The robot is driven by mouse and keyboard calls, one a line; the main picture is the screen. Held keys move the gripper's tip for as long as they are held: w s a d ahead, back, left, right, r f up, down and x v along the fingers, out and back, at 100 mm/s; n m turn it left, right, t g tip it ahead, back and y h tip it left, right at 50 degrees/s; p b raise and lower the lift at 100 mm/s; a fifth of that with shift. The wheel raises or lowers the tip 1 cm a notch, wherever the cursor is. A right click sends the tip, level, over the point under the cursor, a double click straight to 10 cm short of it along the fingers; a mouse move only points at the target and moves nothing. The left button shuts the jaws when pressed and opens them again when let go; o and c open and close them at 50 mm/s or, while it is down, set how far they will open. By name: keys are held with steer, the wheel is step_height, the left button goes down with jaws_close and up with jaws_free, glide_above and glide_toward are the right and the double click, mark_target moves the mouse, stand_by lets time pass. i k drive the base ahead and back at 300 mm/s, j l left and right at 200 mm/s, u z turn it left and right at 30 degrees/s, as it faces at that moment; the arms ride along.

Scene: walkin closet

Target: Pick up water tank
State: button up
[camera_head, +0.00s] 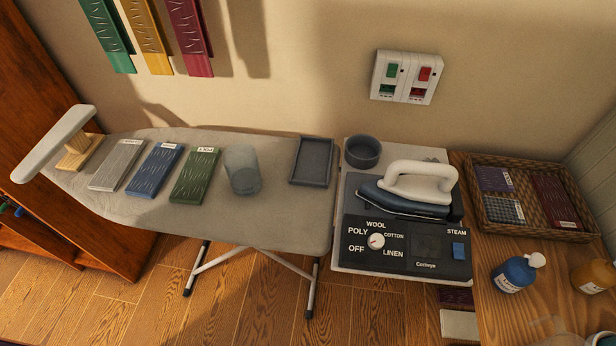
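A translucent blue-grey cup-shaped container (242,170), which looks like the water tank, stands on the grey ironing board (285,222). It is between a green folded-cloth-like block (195,175) and an empty dark tray (312,162). A round dark blue-grey bowl-like holder (363,151) sits behind the iron at the back left of the steam station (405,240). The iron (410,195), with a white handle, rests on the station. My gripper does not show in this view.
Grey (117,165) and blue (155,171) blocks lie left of the green one, with a small sleeve board (55,143) at the far left. A wicker basket (480,222) and blue bottle (516,273) stand on the right table. The board's front strip is clear.

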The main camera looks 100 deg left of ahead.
mark_target(245, 181)
steer(key=l+u, duration=0.1)
steer(key=u, duration=0.35)
steer(key=k+l+u, duration=0.1)
steer(key=u, duration=0.35)
steer(key=l+u, duration=0.1)
steer(key=u, duration=1.45)
